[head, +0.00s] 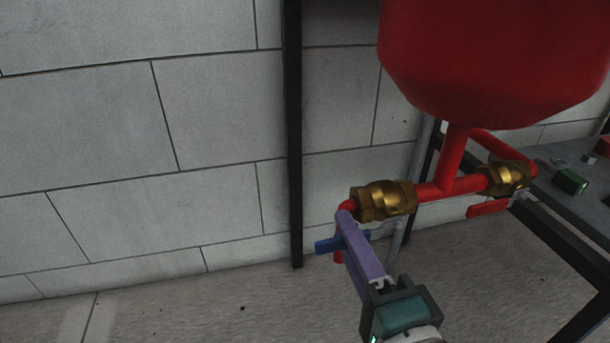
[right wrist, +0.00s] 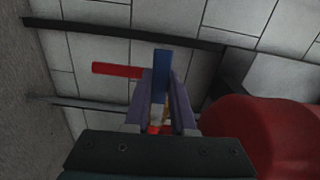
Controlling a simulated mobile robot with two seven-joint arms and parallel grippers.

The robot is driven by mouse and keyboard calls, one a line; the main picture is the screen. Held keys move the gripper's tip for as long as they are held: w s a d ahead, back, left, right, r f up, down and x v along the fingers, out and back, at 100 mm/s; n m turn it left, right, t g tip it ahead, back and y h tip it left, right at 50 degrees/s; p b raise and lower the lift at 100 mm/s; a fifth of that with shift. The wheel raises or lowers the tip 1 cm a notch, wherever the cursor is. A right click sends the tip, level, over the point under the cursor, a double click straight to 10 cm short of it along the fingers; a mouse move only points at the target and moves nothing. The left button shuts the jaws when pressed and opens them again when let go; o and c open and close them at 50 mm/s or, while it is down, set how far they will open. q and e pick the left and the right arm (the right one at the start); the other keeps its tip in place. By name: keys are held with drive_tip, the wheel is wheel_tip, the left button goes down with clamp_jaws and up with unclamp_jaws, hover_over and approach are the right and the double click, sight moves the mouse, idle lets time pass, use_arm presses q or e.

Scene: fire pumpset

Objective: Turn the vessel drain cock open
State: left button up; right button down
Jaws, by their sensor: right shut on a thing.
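The drain cock is a brass valve (head: 383,200) on the red pipe under the red vessel (head: 495,60) in the head view. Its blue lever handle (head: 327,245) sticks out to the left, below the brass body. My right gripper (head: 348,220) comes up from below, its purple fingers shut on the blue handle. In the right wrist view the blue handle (right wrist: 161,72) stands between the two purple fingers (right wrist: 162,100), and the brass is mostly hidden behind them. My left gripper is in neither view.
A second brass valve (head: 507,178) with a red handle (head: 487,208) sits to the right on the same pipe. A dark steel frame (head: 570,240) stands at the right. A dark upright post (head: 293,130) stands before the block wall. The floor at the left is clear.

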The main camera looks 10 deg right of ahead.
drive_tip(key=shift+r+m, duration=0.3)
drive_tip(key=shift+m, duration=0.1)
drive_tip(key=c, duration=0.7)
unclamp_jaws()
drive_tip(key=shift+c, duration=0.2)
drive_tip(key=shift+s, duration=0.1)
drive_tip(key=s+p, duration=0.3)
drive_tip(key=s, duration=0.6)
drive_tip(key=shift+s+d, duration=0.15)
drive_tip(key=shift+s, duration=0.25)
